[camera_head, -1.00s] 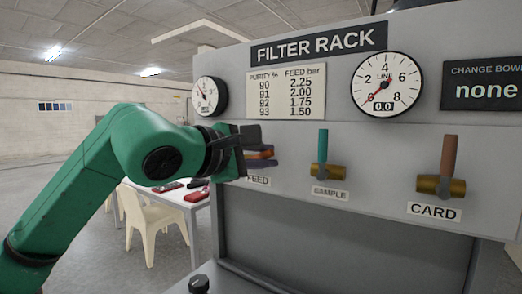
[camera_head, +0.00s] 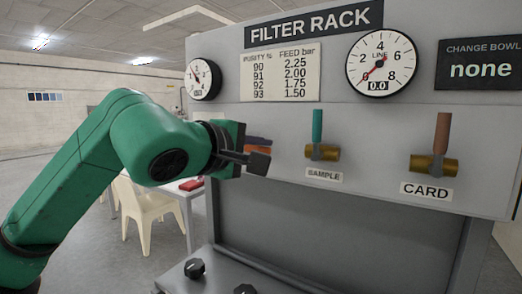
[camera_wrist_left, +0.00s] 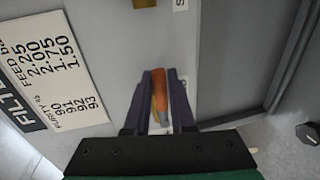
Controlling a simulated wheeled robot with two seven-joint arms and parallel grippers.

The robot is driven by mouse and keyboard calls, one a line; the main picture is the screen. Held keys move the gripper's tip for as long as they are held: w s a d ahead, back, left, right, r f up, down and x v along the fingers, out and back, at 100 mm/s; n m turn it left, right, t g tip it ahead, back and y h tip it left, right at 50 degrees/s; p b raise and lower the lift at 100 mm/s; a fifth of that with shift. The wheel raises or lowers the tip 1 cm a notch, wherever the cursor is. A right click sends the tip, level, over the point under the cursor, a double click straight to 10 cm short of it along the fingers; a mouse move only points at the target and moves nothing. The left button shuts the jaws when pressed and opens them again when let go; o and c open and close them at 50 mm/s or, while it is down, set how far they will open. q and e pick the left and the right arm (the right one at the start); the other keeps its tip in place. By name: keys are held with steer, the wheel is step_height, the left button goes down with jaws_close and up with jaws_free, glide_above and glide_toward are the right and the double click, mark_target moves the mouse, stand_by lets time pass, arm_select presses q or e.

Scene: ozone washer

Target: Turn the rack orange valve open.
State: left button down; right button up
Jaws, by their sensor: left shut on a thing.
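The orange valve handle (camera_wrist_left: 160,85) is on the left of the filter rack's front panel, above where the FEED label was seen. In the left wrist view it stands between the two dark fingers of my left gripper (camera_wrist_left: 161,100), which is shut on it. In the head view my left gripper (camera_head: 258,152) is at the rack's left side and hides most of this valve and its label. My right gripper is not in view.
The SAMPLE valve (camera_head: 322,152) with a teal handle and the CARD valve (camera_head: 434,163) with a brown handle are to the right. Gauges, including the line gauge (camera_head: 381,63), sit above. Black knobs (camera_head: 194,268) are on the lower ledge. A chair (camera_head: 150,212) stands behind.

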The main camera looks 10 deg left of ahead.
arm_select(q)
steer(key=shift+f, duration=0.1)
steer(key=c, duration=0.8)
jaws_free()
steer(key=shift+o, duration=0.2)
steer(key=shift+s, duration=0.1)
steer(key=shift+s+a, duration=0.15)
steer(key=shift+s, duration=0.1)
steer(key=b+v, duration=0.4)
steer(key=v, duration=1)
